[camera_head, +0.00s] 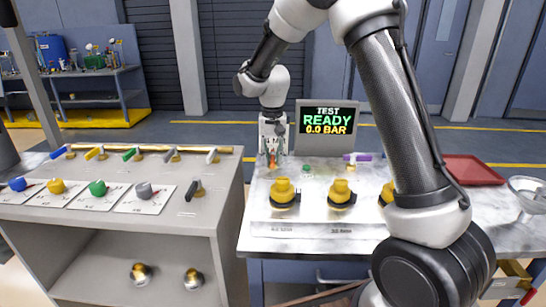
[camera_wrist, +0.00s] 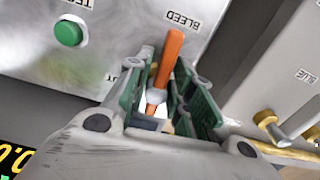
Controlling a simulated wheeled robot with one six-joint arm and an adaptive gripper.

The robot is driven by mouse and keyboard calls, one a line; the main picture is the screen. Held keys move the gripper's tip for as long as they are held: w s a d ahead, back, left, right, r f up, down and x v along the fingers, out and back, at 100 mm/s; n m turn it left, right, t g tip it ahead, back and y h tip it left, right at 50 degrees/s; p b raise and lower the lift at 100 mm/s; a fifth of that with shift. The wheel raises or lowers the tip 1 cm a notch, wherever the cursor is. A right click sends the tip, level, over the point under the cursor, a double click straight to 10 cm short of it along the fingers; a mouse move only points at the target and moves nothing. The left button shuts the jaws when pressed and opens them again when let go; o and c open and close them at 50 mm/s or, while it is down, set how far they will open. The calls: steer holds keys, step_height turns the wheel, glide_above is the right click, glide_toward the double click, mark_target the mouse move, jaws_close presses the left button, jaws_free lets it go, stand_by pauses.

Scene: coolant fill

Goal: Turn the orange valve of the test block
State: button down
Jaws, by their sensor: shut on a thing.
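The orange valve handle (camera_wrist: 173,50) sits beside the "BLEED" label on the test block (camera_wrist: 112,28). In the wrist view it stands between my green-padded fingers, tilted slightly to the right, its end reaching past the fingertips. My gripper (camera_wrist: 166,72) is shut on it. In the head view my gripper (camera_head: 272,145) points down at the back left of the test block (camera_head: 325,212), with a bit of orange (camera_head: 272,162) at its tips. The finger contact is too small to judge there.
A green button (camera_wrist: 69,32) is beside the valve. The display (camera_head: 326,120) reads "TEST READY 0.0 BAR". Yellow caps (camera_head: 284,190) stand in front. A purple-handled valve (camera_head: 357,157) is to the right. A left bench holds a rail (camera_head: 140,151) of coloured valves. A red tray (camera_head: 470,170) lies right.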

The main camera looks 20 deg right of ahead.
mark_target(272, 155)
stand_by(0.4)
steer(key=c, duration=1.4)
jaws_free()
steer(key=shift+r, duration=0.15)
step_height(272, 155, up, 12)
steer(key=shift+f, duration=0.1)
